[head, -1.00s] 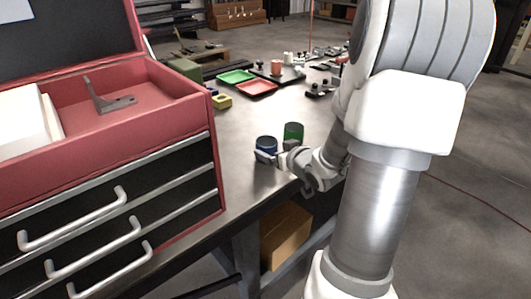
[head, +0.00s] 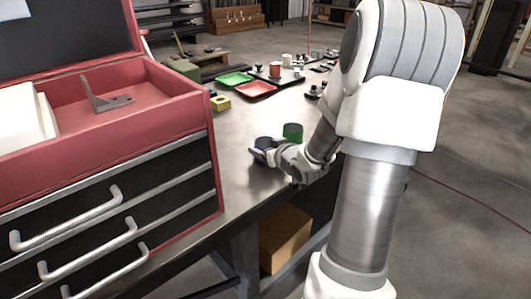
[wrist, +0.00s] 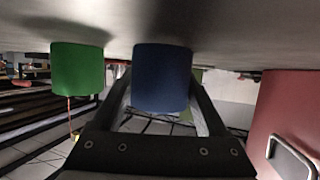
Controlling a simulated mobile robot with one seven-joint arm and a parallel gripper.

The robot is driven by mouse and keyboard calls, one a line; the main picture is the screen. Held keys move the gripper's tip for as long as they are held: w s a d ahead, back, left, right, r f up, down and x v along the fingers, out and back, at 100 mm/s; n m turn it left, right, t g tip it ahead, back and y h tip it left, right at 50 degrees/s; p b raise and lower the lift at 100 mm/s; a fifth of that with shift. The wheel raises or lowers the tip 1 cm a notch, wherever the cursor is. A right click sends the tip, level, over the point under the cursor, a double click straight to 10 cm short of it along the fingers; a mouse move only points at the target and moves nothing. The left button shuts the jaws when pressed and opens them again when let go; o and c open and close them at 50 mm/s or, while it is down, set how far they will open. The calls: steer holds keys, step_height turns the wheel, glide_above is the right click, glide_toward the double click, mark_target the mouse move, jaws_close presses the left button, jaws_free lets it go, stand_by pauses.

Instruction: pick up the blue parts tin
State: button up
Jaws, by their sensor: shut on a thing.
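The blue parts tin (head: 263,142) is at the front part of the metal workbench, partly hidden by my gripper (head: 260,153) in the head view. In the wrist view, which is upside down, the blue tin (wrist: 161,78) stands between the two dark fingers of my gripper (wrist: 160,92), one on each side. My gripper is shut on the tin. The tin looks upright and at or very close to the bench top; I cannot tell whether there is a gap under it.
A green tin (head: 292,132) stands just beside the blue one, and shows in the wrist view (wrist: 77,68). A red tool chest (head: 175,110) stands at the left. Green (head: 235,79) and red (head: 256,89) trays and a yellow block (head: 221,103) lie farther back.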

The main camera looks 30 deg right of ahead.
steer(key=shift+c, duration=1)
steer(key=shift+r, duration=0.1)
steer(key=shift+r+p, duration=0.4)
steer(key=shift+r, duration=0.45)
steer(key=r, duration=0.1)
steer(key=r+p, duration=0.1)
steer(key=shift+s+d+r, duration=0.15)
steer(key=shift+d+r, duration=0.05)
steer(key=shift+r, duration=0.2)
steer(key=s+d+r+p, duration=0.5)
steer(key=s+d+r, duration=0.1)
steer(key=s+d, duration=0.1)
steer(key=shift+s+d+r, duration=0.25)
steer(key=shift+s+d, duration=0.05)
steer(key=shift+s, duration=0.3)
